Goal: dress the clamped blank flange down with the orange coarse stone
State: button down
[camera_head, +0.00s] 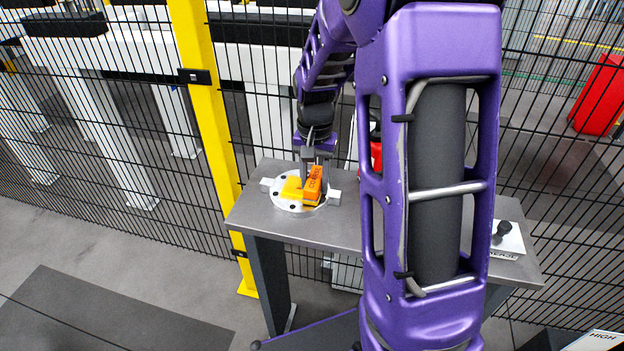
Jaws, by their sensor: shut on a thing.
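The blank flange (285,204) is a pale round metal disc with dark holes near its rim. It lies flat on the left part of the grey table, with small light clamp blocks at its left and right sides. My gripper (314,184) points down over the flange, shut on the orange coarse stone (314,182). The stone sits at the flange's right half; whether it touches the face is too small to tell. A yellow-orange patch (292,188) shows on the flange left of the stone. My fingertips are partly hidden by the stone.
The grey table (336,229) stands against a black mesh fence with a yellow post (205,90). A red object (376,152) is partly hidden behind my purple arm. A white labelled plate with a dark knob (507,238) is at the table's right end. My arm hides the table's middle.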

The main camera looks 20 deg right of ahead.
jog(key=r, duration=0.2)
jog(key=shift+w+a+r+p, duration=0.1)
jog(key=shift+w+r+p, duration=0.1)
jog(key=shift+r+p, duration=0.15)
jog(key=shift+a+r, duration=0.1)
jog(key=shift+r, duration=0.2)
notch_tip(320, 180, up, 5)
jog(key=p, duration=0.4)
jog(key=shift+f, duration=0.1)
jog(key=shift+s+a, duration=0.1)
jog(key=shift+a, duration=0.15)
